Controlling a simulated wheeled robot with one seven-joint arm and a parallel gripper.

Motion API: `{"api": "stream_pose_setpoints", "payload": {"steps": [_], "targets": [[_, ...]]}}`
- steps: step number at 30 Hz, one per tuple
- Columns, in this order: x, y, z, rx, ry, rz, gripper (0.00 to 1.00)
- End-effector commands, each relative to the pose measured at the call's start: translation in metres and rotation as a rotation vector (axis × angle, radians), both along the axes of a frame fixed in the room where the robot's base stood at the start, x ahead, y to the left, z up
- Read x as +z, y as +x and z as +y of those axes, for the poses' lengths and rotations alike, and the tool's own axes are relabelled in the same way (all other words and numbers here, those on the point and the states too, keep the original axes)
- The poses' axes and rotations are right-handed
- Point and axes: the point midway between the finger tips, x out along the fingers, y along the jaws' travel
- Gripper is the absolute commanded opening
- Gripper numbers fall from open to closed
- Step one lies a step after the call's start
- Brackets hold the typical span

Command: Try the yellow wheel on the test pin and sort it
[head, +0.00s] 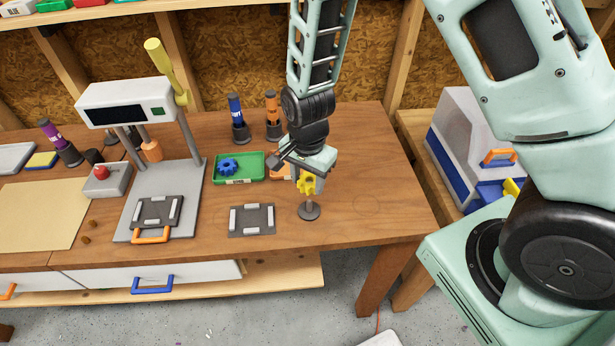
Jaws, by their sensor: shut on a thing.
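The yellow wheel (306,186) has a toothed rim and is held upright-looking just below my gripper (312,175). My gripper is shut on it, and one grey finger shows at its right. The test pin (309,210) stands on the table directly below, with a round dark base and a short stem. The wheel is at or just above the pin's top; I cannot tell whether they touch. A green tray (225,180) with a blue wheel (228,166) lies to the left. An orange tray (279,174) is mostly hidden behind my gripper.
A dark plate with pale strips (252,220) lies left of the pin. The table right of the pin is clear.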

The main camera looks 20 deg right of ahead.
Motion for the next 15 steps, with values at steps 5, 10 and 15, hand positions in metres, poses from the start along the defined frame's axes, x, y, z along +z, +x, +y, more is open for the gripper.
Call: {"api": "stream_pose_setpoints", "payload": {"steps": [5, 10, 15], "targets": [[-0.007, 0.000, 0.000, -0.001, -0.001, 0.001, 0.25], [-0.020, 0.000, 0.000, 0.000, -0.001, 0.001, 0.25], [-0.034, 0.000, 0.000, 0.001, -0.001, 0.001, 0.24]]}}
